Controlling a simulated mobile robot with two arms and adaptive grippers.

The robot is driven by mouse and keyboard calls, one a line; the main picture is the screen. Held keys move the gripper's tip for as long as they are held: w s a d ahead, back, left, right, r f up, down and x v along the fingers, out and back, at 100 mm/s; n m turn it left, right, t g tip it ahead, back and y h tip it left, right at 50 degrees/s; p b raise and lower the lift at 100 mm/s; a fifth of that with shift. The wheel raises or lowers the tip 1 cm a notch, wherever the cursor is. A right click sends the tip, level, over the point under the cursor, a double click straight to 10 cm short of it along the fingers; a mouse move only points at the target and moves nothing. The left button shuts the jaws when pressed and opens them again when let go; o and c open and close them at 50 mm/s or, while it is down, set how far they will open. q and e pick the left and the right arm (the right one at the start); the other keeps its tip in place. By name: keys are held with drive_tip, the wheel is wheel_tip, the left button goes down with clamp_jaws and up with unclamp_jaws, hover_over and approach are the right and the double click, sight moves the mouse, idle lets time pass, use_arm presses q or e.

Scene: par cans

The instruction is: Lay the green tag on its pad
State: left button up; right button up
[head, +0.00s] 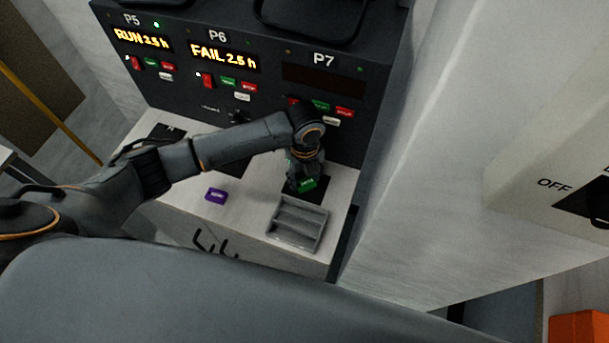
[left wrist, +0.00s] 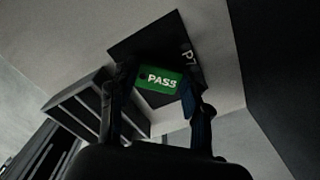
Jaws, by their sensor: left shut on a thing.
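The green tag (head: 307,184), marked PASS, is held in my left gripper (head: 303,178) in front of panel P7. In the left wrist view the tag (left wrist: 160,81) sits between the two fingertips (left wrist: 150,92), its lettering facing the camera. In the head view the pad (head: 318,188) lies partly hidden under the gripper. I cannot tell whether the tag touches the pad. My right gripper is not in view.
A grey compartment tray (head: 298,225) stands just in front of the pad. A purple tag (head: 215,195) lies on the pale counter to the left. The dark panel (head: 323,60) with buttons rises behind, and a pale wall (head: 440,160) stands to the right.

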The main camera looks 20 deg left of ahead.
sight(305, 181)
use_arm(q)
drive_tip(key=o, duration=0.7)
drive_tip(key=shift+f, duration=0.1)
drive_tip(key=o, duration=0.3)
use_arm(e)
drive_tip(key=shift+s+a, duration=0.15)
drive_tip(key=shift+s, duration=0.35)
use_arm(q)
wheel_tip(305, 181, up, 12)
drive_tip(key=shift+r+b, duration=0.2)
drive_tip(key=shift+b, duration=0.3)
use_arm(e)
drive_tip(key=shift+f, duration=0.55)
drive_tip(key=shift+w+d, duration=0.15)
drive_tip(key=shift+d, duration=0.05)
